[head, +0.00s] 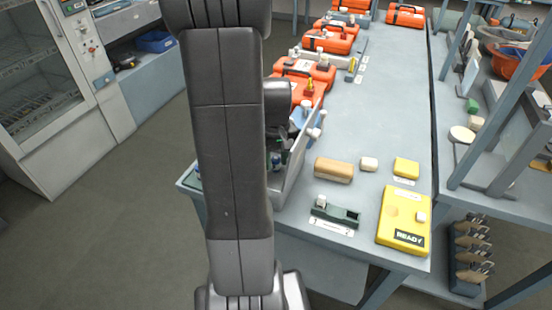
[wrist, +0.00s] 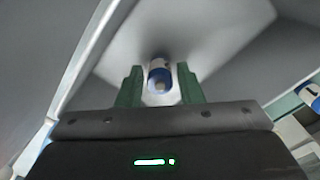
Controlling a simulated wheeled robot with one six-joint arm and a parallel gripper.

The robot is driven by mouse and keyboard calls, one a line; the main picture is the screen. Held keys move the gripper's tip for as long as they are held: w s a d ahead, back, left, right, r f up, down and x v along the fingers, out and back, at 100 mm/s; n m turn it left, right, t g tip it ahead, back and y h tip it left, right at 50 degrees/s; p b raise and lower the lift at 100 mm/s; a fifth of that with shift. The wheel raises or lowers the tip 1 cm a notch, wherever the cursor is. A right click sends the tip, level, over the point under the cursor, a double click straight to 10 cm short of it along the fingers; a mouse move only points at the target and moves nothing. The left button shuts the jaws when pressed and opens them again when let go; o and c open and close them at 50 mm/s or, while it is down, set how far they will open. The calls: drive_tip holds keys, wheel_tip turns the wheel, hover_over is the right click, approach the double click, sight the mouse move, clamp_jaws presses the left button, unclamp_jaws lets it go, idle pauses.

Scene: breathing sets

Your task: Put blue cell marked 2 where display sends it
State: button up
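In the wrist view, a blue and white cell (wrist: 159,76) is between the green fingers of my gripper (wrist: 160,86). A narrow gap shows on each side of it, so the fingers look open around it. No number can be read on it. A second blue and white cell (wrist: 311,98) is at the right edge of that view. In the head view, my arm hides most of my gripper and the cells. A yellow unit (head: 405,210) with a dark label reading READY lies near the table's front right corner; I see no destination on it.
A green holder (head: 336,212) with a pale block stands left of the yellow unit. A tan block (head: 333,170), a small cream block (head: 369,164) and a small yellow block (head: 406,168) lie behind. Orange cases (head: 330,41) line the left side. The table's middle is clear.

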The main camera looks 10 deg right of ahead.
sight(276, 159)
drive_tip(key=shift+o, duration=0.6)
drive_tip(key=shift+r, duration=0.3)
wheel_tip(276, 159, up, 12)
drive_tip(key=shift+p, duration=0.45)
drive_tip(key=shift+f, duration=0.15)
